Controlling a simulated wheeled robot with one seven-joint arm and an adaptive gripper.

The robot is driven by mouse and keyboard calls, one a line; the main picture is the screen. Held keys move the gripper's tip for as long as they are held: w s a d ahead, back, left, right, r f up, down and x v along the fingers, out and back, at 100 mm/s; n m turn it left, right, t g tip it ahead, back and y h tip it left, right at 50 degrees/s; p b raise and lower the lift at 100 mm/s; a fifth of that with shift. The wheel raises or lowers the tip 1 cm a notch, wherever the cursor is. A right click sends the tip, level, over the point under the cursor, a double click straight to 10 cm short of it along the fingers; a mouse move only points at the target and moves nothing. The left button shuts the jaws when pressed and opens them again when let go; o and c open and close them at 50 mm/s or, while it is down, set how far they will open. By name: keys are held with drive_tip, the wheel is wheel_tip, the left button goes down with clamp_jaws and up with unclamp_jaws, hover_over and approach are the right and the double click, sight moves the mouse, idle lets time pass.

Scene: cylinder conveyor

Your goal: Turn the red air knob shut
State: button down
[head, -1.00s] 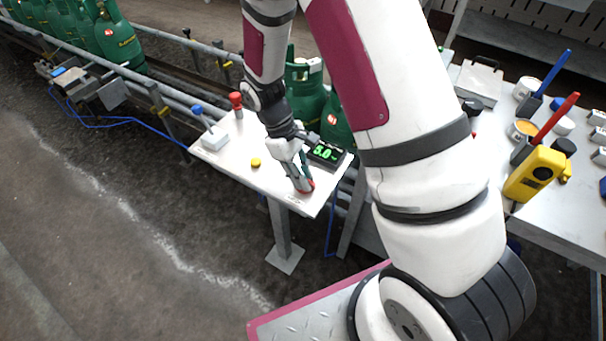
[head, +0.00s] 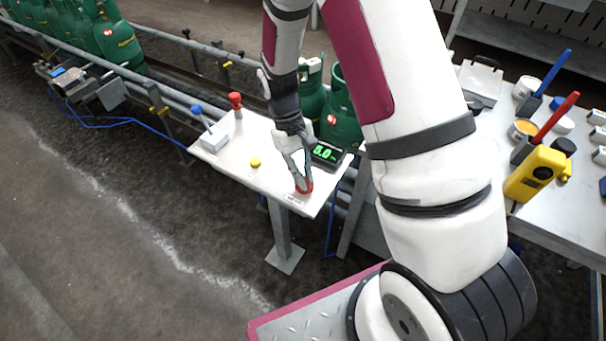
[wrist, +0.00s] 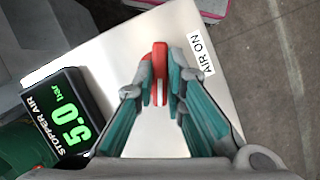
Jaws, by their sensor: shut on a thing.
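The red air knob (wrist: 158,62) sits at the front right corner of the white control panel (head: 232,168); it also shows in the head view (head: 305,188). An "AIR ON" label (wrist: 202,54) is beside it. My gripper (wrist: 160,78) is shut on the knob, with one teal-padded finger on each side. In the head view my gripper (head: 303,182) reaches down onto the knob and hides part of it. The stopper air display (wrist: 62,115) reads 5.0 bar in green digits. In the head view my wrist is close beside the display (head: 325,153).
The panel also carries a red mushroom button (head: 235,100), a blue-tipped lever (head: 205,124) and a yellow button (head: 255,162). Green cylinders (head: 118,42) stand on the conveyor behind. A side table (head: 560,205) at right holds a yellow device (head: 533,174) and brushes.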

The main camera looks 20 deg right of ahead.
drive_tip(key=m+y, duration=0.1)
drive_tip(key=m, duration=0.2)
drive_tip(key=m+y, duration=0.1)
drive_tip(key=m, duration=0.2)
drive_tip(key=shift+d+m+y, duration=0.2)
drive_tip(key=shift+m+y, duration=0.1)
drive_tip(key=m+t+y, duration=0.1)
drive_tip(key=m, duration=0.2)
drive_tip(key=m+y+p, duration=0.1)
drive_tip(key=m, duration=0.2)
drive_tip(key=shift+d+t, duration=0.1)
drive_tip(key=shift+t, duration=0.3)
drive_tip(key=shift+m, duration=0.4)
drive_tip(key=c, duration=1.6)
unclamp_jaws()
drive_tip(key=shift+s, duration=0.1)
drive_tip(key=shift+c, duration=0.2)
drive_tip(key=v, duration=1.2)
